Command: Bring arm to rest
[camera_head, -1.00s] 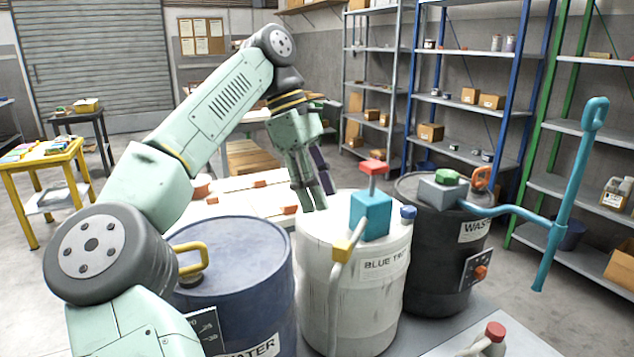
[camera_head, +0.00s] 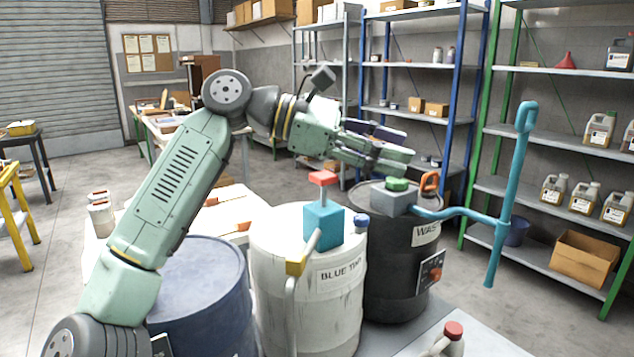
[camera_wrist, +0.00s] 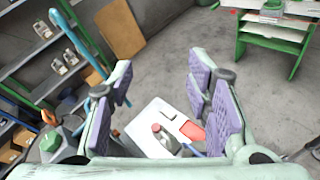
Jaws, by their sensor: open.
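My gripper (camera_head: 400,145) is raised above the drums in the head view, pointing right with its fingers roughly level. Its fingers are apart and nothing is between them. In the wrist view my gripper (camera_wrist: 165,95) shows purple finger pads spread wide. Beneath it, the black drum marked WAS (camera_head: 385,265) carries a grey block with a green cap (camera_head: 397,188) and a teal lever (camera_head: 500,225). The gripper is apart from these.
A white drum marked BLUE TINT (camera_head: 315,300) with a teal pump head (camera_head: 322,225) and a blue drum (camera_head: 205,290) stand left of the black drum. A red-capped container (camera_head: 450,340) sits at the front. Shelves (camera_head: 560,130) line the back right. Floor is open at left.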

